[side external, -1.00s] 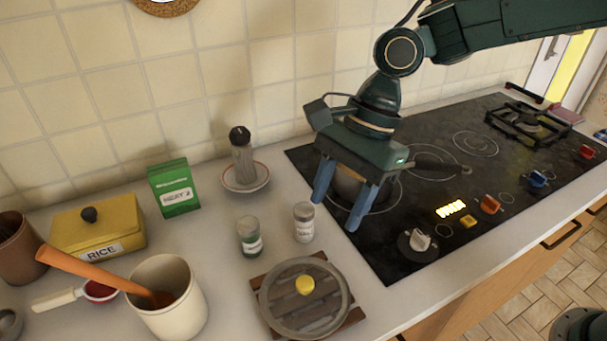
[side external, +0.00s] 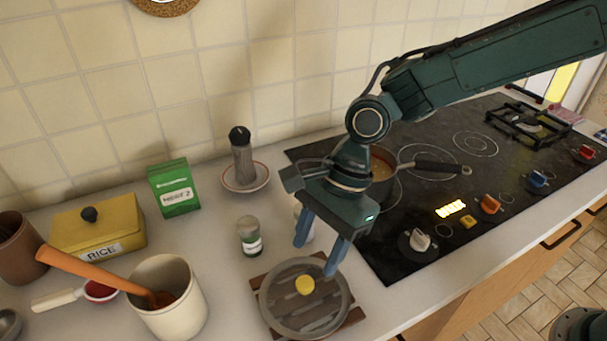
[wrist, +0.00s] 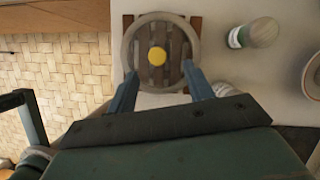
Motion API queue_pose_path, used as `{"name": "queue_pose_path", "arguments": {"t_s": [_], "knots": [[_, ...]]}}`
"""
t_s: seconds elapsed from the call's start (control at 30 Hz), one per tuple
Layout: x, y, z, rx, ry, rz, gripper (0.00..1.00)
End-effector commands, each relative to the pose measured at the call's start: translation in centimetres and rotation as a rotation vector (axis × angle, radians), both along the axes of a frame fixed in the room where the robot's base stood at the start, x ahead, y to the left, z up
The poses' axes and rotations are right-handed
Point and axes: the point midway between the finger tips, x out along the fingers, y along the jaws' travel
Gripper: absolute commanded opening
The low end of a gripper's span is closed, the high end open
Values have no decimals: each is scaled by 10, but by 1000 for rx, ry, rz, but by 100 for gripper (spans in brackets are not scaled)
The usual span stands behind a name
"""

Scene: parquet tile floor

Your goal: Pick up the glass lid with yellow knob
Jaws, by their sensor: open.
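The glass lid (side external: 284,312) is round with a grey rim and a yellow knob (side external: 305,285). It lies flat on a brown slatted wooden trivet (side external: 352,317) near the counter's front edge. In the wrist view the lid (wrist: 140,72) and its yellow knob (wrist: 157,56) show just beyond the fingers. My gripper (side external: 317,258) is open and empty, with blue fingers pointing down. It is above and behind the lid, toward its right side. In the wrist view the fingertips of my gripper (wrist: 159,78) flank the near part of the lid, with the knob farther out between them.
A green-labelled shaker (side external: 250,237) stands behind the lid; a second shaker (side external: 298,208) is partly hidden by my gripper. A cream crock (side external: 170,295) with an orange-handled utensil stands left. The stove (side external: 400,240) with a pan (side external: 383,165) is right.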

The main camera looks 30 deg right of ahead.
Motion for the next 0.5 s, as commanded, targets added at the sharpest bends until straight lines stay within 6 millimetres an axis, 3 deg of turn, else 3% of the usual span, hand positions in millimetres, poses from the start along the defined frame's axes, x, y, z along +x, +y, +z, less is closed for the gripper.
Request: {"name": "queue_pose_path", "arguments": {"t_s": [0.5], "knots": [[-4,6,-17,-2,3,2,52]]}}
